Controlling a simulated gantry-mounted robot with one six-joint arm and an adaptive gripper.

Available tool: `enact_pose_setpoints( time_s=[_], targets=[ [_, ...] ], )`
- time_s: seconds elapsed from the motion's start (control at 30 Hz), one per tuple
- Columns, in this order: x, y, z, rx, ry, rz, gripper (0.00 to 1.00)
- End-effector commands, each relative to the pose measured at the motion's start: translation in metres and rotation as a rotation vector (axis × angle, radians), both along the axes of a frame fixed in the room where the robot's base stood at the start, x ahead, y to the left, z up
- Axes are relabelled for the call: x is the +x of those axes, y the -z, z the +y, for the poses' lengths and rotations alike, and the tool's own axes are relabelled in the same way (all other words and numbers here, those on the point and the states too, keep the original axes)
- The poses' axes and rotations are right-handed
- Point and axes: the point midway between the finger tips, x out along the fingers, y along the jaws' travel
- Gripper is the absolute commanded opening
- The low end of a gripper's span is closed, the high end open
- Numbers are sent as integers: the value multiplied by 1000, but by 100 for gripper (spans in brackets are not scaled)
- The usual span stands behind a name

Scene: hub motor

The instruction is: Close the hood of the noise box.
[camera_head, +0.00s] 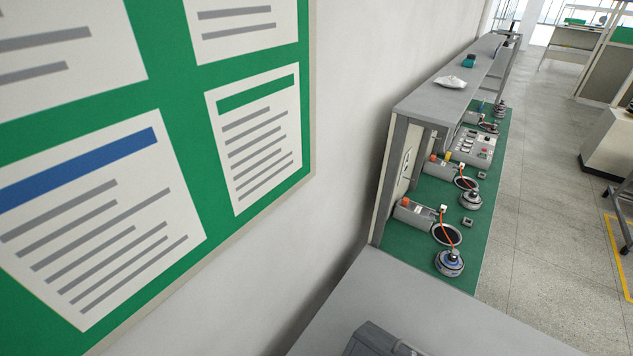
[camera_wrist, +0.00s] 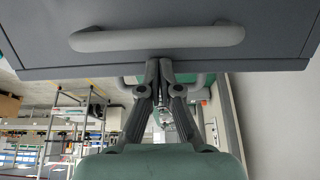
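In the wrist view, a dark grey panel (camera_wrist: 270,38), which looks like the noise box hood, fills the top of the picture. A light grey bar handle (camera_wrist: 158,38) runs across it. My gripper (camera_wrist: 160,64) has its two fingertips together just below the handle, at the panel's lower edge. Nothing shows between the fingertips, and I cannot tell whether they touch the panel. The handle is not between the fingers. The rest of the box is hidden or out of view. In the head view, my gripper does not show and the hood cannot be made out.
In the head view, a green-topped bench (camera_head: 482,262) carries several motors with orange cables beneath a grey shelf (camera_head: 433,98). A dark grey object (camera_head: 372,341) is cut off at the bottom edge. A wall board (camera_head: 195,130) fills the left. Open floor (camera_head: 535,190) lies right of the bench.

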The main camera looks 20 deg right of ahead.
Motion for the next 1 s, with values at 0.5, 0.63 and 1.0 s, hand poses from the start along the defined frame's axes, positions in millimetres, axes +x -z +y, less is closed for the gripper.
enact_pose_setpoints(
  time_s=[0.5,0.63,1.0],
  targets=[
    [-17,-4,24,44,-5,35,0],
    [-16,-23,22,41,-4,33,0],
    [-16,-61,21,37,-2,30,0]
  ],
)
